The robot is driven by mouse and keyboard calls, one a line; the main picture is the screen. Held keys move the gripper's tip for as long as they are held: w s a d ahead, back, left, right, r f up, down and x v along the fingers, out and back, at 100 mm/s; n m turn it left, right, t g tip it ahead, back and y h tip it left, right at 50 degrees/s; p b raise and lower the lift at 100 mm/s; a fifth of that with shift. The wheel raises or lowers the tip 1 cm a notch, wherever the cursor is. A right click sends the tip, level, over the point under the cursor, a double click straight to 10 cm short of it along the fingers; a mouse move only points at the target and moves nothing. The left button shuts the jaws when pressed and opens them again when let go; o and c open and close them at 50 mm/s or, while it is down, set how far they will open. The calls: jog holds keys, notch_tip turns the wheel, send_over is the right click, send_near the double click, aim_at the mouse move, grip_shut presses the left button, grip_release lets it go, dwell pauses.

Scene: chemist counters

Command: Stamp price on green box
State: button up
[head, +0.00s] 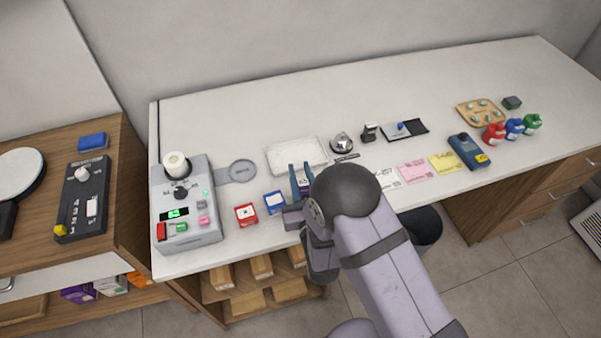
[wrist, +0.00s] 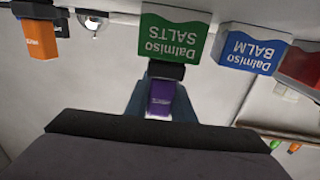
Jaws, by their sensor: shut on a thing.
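The green box (wrist: 172,35), lettered Dalmiso SALTS, appears upside down at the top middle of the wrist view. In the head view my arm hides it. My gripper (wrist: 160,102) is shut on a purple stamp (wrist: 161,98) with a black end (wrist: 165,70). The black end overlaps the near edge of the green box; I cannot tell whether they touch. In the head view my gripper (head: 300,180) is low over the counter's front, just right of the blue box (head: 274,202).
A red box (head: 246,214) sits left of the blue one. A grey register (head: 186,205) stands further left. An orange stamp-like thing (wrist: 42,40) shows in the wrist view. Behind the gripper lies a white tray (head: 297,155) and a bell (head: 342,142). The counter's back is clear.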

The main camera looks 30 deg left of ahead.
notch_tip(320, 180, up, 7)
jog(key=p, duration=0.4)
jog(key=shift+p, duration=0.35)
dwell(0.4)
jog(key=w+d+f+m+t+h, duration=0.2)
jog(key=w+d+m+h, duration=0.3)
jog(key=d, duration=0.4)
jog(key=w+d+f+m+t+h, duration=0.2)
jog(key=d+m+h, duration=0.1)
jog(key=d+h, duration=0.55)
jog(key=s+d+m+g+h, duration=0.2)
jog(key=d+m+h, duration=0.1)
jog(key=d, duration=0.4)
jog(key=s+d+f+m+g+h, duration=0.1)
jog(key=s+d+m+g+h, duration=0.1)
jog(key=d, duration=0.6)
jog(key=s+d+f+m+g+h, duration=0.1)
jog(key=s+d+m+g+h, duration=0.2)
jog(key=d+m+h, duration=0.2)
jog(key=shift+s+d+h, duration=0.35)
jog(key=shift+d+h, duration=0.5)
jog(key=shift+d, duration=0.35)
jog(key=shift+f, duration=0.1)
